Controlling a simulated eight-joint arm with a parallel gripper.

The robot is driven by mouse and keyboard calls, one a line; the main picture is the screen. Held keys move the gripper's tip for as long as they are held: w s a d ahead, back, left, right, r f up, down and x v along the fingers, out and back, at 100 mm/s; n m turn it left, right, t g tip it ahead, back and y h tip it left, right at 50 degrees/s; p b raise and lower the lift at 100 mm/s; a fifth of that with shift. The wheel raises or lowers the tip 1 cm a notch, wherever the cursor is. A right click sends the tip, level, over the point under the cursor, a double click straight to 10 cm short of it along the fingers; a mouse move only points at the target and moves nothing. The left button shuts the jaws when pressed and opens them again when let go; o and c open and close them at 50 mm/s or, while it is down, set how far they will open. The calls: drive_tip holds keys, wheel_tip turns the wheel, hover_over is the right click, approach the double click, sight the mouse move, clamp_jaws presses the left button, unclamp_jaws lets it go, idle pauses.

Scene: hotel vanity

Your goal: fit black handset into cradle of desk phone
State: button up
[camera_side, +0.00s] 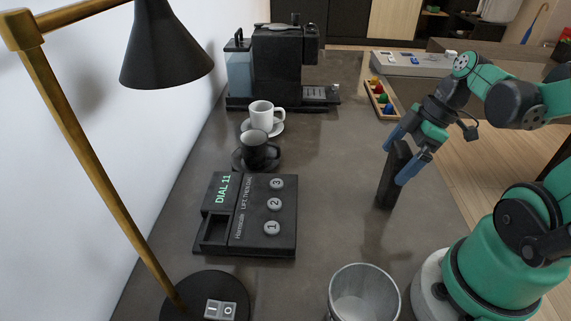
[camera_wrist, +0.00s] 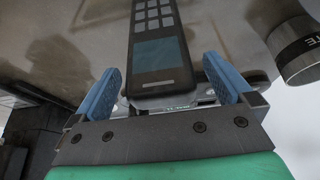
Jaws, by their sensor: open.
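The black handset (camera_side: 389,184) stands upright on the counter to the right of the phone. In the wrist view the handset (camera_wrist: 156,50) shows its keypad and screen, between the two blue fingers. My gripper (camera_side: 402,163) is open around the upper part of the handset; in the wrist view the fingers (camera_wrist: 165,82) show a gap on both sides of it. The desk phone (camera_side: 262,212) lies on the counter at left centre, with a "DIAL 11" display and three round buttons. Its cradle (camera_side: 211,232) is an empty recess along the phone's left side.
A metal bin (camera_side: 363,294) stands at the front, with a lamp base (camera_side: 205,298) to its left. A black cup (camera_side: 258,150), a white cup (camera_side: 264,115) and a coffee machine (camera_side: 283,66) stand behind the phone. Counter between phone and handset is clear.

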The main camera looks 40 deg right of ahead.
drive_tip(key=shift+x, duration=0.75)
clamp_jaws()
drive_tip(key=shift+r, duration=0.15)
